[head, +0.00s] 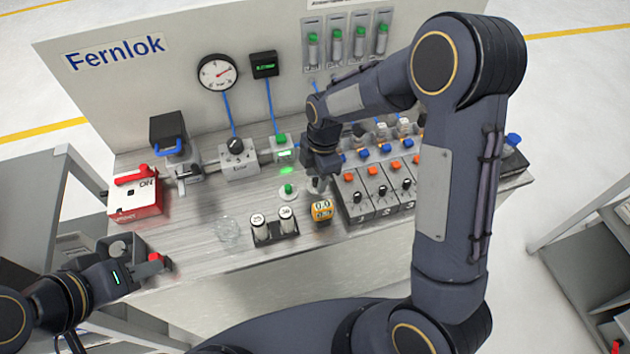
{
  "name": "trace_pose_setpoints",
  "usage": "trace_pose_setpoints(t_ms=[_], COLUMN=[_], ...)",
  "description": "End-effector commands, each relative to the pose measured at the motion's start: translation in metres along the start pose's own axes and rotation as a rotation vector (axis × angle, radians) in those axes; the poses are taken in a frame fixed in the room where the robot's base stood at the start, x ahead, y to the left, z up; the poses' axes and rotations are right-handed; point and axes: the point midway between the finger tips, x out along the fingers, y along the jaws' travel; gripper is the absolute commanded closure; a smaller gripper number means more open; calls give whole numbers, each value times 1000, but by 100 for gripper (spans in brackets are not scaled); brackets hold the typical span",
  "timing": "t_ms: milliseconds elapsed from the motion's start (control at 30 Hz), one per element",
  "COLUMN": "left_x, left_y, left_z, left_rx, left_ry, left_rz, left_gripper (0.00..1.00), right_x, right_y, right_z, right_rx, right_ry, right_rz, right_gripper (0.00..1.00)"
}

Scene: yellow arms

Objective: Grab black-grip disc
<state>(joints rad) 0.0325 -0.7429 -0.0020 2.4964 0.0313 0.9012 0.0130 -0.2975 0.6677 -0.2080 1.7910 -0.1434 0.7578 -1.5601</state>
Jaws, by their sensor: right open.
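My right gripper (318,184) is open and points down over the bench, just left of the row of grey switch modules. I cannot make out a black-grip disc; the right gripper and arm hide part of the bench. A small pale disc with a green grip (288,189) sits on the bench just left of the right gripper, apart from it. My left gripper (150,268) is low at the left by the bench's front edge, with a small red piece (155,257) at its tip. I cannot tell whether its fingers are closed on it.
The switch modules (376,194) stand right of my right gripper. An orange meter (321,210), a black holder with two white-topped cylinders (274,237) and a clear glass dish (228,231) stand in front. A red box (136,195) is at left.

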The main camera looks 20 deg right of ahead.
Motion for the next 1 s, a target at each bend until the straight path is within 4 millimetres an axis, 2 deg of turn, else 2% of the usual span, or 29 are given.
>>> trace_pose_setpoints(t_ms=[100,300,633,1000], left_x=[-1,-1,-1,0], left_y=[0,0,0,0], left_z=[0,0,0,0], left_rx=[0,0,0,0], left_ry=[0,0,0,0], left_rz=[0,0,0,0], left_gripper=[64,64,64,64], right_x=[7,8,8,4], right_y=[0,0,0,0], right_z=[0,0,0,0], right_rx=[1,1,1,1], right_ry=[0,0,0,0], right_rz=[0,1,1,3], right_gripper=[58,58,99,100])
